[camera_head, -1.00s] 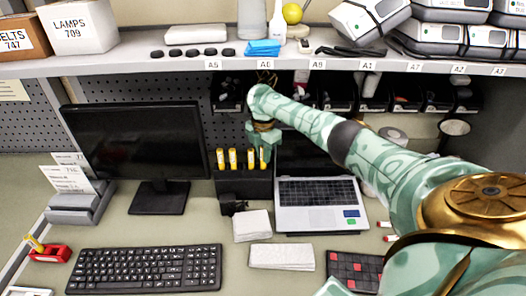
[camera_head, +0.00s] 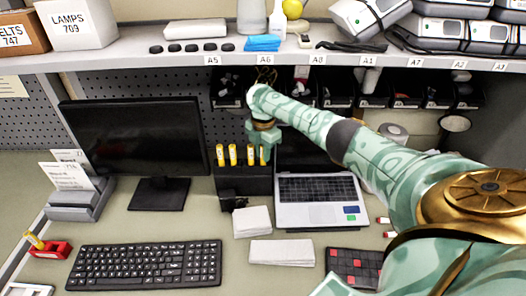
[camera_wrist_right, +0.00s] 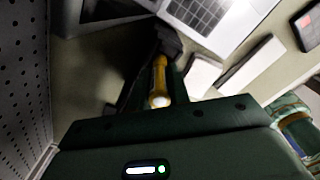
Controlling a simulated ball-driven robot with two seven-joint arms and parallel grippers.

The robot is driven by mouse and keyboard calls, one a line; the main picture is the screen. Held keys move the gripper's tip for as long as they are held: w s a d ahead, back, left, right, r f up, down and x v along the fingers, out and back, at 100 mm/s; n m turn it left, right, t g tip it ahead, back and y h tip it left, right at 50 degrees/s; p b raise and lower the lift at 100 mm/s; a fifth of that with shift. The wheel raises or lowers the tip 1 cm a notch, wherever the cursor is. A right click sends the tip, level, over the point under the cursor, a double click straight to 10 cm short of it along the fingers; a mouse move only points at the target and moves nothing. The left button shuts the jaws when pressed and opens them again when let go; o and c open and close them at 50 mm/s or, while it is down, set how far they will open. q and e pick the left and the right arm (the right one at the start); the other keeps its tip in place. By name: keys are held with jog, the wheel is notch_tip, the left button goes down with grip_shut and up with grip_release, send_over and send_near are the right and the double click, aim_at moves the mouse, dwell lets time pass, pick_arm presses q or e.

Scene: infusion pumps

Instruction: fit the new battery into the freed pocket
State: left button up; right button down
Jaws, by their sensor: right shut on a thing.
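My right gripper (camera_head: 263,137) is at the back of the bench, just above a black rack (camera_head: 245,182). It is shut on a yellow battery (camera_head: 264,154), the rightmost in a row of yellow-topped cylinders. In the right wrist view the yellow battery (camera_wrist_right: 159,82) shows upright between my fingers, with a pale end towards the camera. Other yellow batteries (camera_head: 233,155) stand in the rack to its left. I cannot tell whether the held one's lower end is still inside the rack. No freed pocket can be made out. My left gripper is not in view.
An open laptop (camera_head: 318,190) stands right of the rack and a monitor (camera_head: 135,135) left of it. White pads (camera_head: 252,221) and a keyboard (camera_head: 145,264) lie in front. A shelf edge (camera_head: 180,62) with dark bins below hangs close above my right arm.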

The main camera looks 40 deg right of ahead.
jog(key=shift+f, duration=0.1)
jog(key=c, duration=1.2)
grip_release()
jog(key=shift+c, duration=0.2)
